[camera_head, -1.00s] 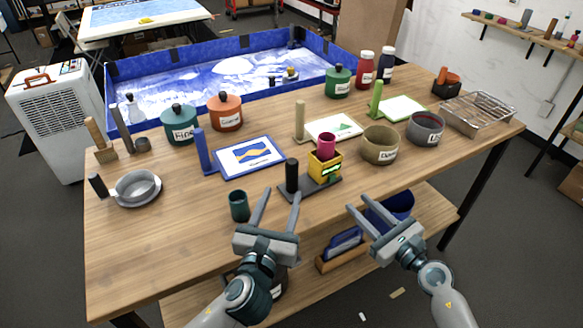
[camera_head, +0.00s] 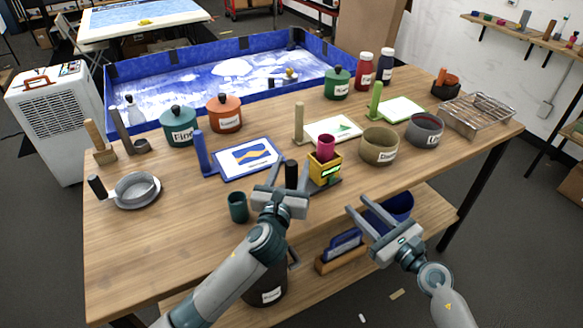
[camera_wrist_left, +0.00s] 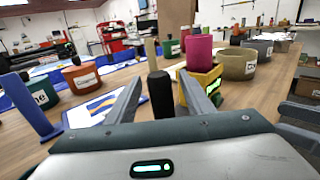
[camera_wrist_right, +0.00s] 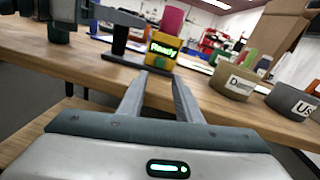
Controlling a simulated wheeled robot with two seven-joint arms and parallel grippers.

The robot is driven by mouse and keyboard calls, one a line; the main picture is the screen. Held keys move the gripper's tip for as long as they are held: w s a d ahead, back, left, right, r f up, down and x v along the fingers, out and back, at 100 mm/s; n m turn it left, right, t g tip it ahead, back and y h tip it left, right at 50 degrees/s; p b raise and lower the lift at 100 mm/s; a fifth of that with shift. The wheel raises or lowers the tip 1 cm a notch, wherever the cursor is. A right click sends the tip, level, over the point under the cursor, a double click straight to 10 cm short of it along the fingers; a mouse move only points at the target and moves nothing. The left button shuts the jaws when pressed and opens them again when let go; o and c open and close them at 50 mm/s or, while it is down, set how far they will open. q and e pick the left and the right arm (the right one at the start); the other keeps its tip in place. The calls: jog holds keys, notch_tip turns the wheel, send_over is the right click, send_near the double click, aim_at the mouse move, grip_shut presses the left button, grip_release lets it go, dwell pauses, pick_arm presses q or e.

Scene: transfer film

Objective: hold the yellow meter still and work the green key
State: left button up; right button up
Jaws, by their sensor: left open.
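The yellow meter (camera_head: 325,170) stands on a dark base plate with a magenta cylinder (camera_head: 326,146) on top and a black upright post (camera_head: 291,172) at its left. In the right wrist view the meter (camera_wrist_right: 164,44) has a lit display reading "Ready", with a small green part (camera_wrist_right: 160,62) below it that may be the green key. My left gripper (camera_head: 288,168) is open, its fingers on either side of the black post; whether they touch it I cannot tell. The post (camera_wrist_left: 160,98) shows between the fingers in the left wrist view. My right gripper (camera_head: 362,205) is open and empty, before the table's front edge.
A dark teal cup (camera_head: 238,207) stands left of my left gripper. A blue-framed picture tray (camera_head: 238,174) lies behind it. An olive bowl (camera_head: 380,146) and a grey bowl (camera_head: 425,129) stand right of the meter. A lower shelf holds a blue bin (camera_head: 398,205).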

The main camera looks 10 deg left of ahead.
pick_arm(q)
jog(key=c, duration=1.2)
grip_shut()
pick_arm(e)
grip_shut()
dwell(0.4)
